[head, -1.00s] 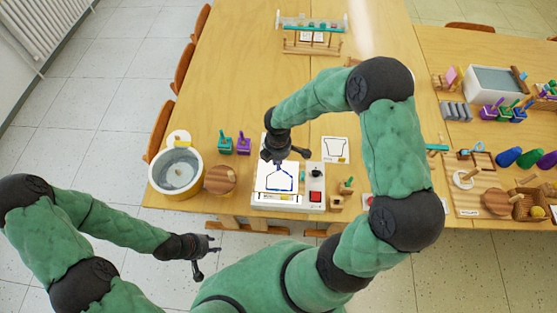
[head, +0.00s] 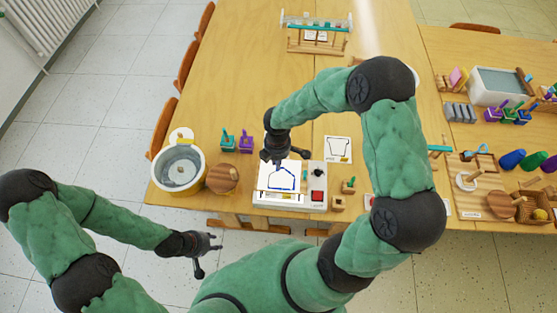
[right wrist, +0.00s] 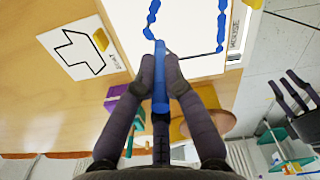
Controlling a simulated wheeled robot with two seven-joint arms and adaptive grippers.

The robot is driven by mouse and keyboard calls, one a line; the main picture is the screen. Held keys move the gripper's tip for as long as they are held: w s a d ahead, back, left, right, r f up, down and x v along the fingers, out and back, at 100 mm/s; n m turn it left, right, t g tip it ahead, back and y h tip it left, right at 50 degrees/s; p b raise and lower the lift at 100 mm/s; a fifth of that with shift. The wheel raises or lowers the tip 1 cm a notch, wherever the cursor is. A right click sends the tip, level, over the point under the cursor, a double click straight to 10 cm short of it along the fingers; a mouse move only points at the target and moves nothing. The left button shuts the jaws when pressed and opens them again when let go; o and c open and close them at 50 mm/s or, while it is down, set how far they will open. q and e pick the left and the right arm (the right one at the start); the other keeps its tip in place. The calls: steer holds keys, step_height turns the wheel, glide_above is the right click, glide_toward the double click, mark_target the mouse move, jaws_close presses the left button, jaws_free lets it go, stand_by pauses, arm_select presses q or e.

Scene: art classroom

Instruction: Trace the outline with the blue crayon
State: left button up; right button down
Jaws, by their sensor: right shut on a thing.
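The white sheet (head: 262,184) lies on a white drawing board with a house-shaped outline (head: 295,178), much of it covered by a thick blue line. My right gripper (head: 276,161) is over the top left part of the sheet. In the right wrist view, my right gripper (right wrist: 160,75) is shut on the blue crayon (right wrist: 160,85), whose tip is at the outline, touching or very close. Thick blue strokes run from the tip and along the far side; a thin dark line shows between them. My left gripper (head: 208,254) is open and empty, before the table's front edge.
A shape card (head: 338,150) labelled boat in the wrist view lies right of the sheet. A red button (head: 317,196) is on the board's right.

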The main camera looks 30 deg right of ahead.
steer(key=shift+s+a, duration=0.15)
steer(key=shift+a, duration=0.75)
steer(key=shift+s+a, duration=0.15)
steer(key=shift+a, duration=0.75)
stand_by(1.5)
steer(key=shift+s+a+b, duration=0.15)
steer(key=shift+s+a, duration=0.35)
steer(key=shift+s, duration=0.3)
steer(key=shift+s+a+b, duration=0.15)
steer(key=shift+s+a, duration=0.3)
steer(key=shift+s, duration=0.35)
stand_by(2.2)
steer(key=shift+r, duration=0.15)
steer(key=shift+r+p, duration=1.75)
steer(key=shift+r, duration=0.15)
